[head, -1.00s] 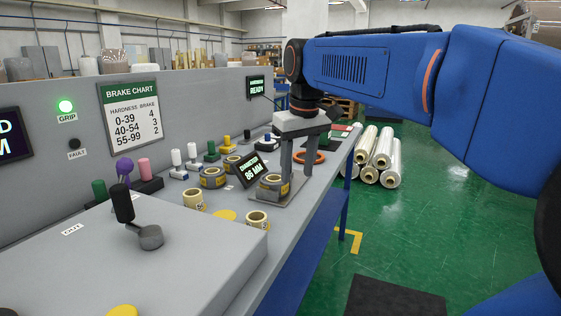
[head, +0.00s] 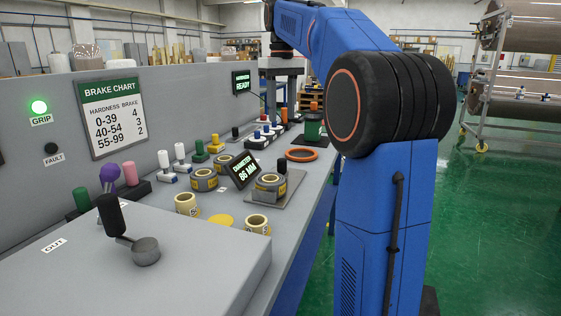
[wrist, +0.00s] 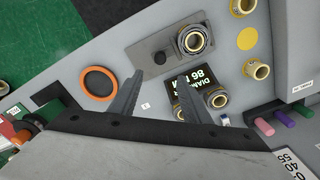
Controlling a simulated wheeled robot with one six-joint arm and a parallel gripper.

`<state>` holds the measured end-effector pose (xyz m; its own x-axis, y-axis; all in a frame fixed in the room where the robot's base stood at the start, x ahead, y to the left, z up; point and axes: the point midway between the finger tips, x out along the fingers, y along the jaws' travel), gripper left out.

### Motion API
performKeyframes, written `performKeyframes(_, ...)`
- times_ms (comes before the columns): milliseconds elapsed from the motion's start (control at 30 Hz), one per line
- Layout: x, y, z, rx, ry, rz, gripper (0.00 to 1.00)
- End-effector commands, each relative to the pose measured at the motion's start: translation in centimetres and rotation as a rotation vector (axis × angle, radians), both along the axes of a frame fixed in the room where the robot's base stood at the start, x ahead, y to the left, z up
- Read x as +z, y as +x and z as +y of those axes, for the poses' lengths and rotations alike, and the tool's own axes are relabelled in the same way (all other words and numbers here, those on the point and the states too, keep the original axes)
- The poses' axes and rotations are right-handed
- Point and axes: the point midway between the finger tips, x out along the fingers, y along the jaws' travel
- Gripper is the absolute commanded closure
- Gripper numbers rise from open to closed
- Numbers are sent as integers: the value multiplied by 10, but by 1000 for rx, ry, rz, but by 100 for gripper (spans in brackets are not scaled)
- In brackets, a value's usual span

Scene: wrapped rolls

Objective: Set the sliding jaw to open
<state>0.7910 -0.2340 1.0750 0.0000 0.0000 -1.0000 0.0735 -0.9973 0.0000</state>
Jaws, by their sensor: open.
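The grey gauge plate (head: 290,196) lies on the bench with a grey and yellow wrapped roll (head: 270,187) on it. A black upright post (head: 282,166) stands behind the roll; I cannot tell whether it is the sliding jaw. In the wrist view, the plate (wrist: 213,21) carries the roll (wrist: 196,38) and a dark round knob (wrist: 160,57) apart from it. My gripper (head: 281,100) is raised above the bench beyond the plate. In the wrist view, my gripper (wrist: 160,75) has its two fingers spread and nothing between them.
A display (head: 245,170) reading "DIAMETER 86 MM" stands beside the plate. A lever with a black handle (head: 110,214) is on the near box. Several rolls and coloured pegs crowd the bench.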

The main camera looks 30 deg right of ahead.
Motion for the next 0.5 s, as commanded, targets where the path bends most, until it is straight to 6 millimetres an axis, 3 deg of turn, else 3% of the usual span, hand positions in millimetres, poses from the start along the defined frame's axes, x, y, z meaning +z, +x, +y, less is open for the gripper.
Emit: performKeyframes(500,-90,-1,1,0,1,3,57)
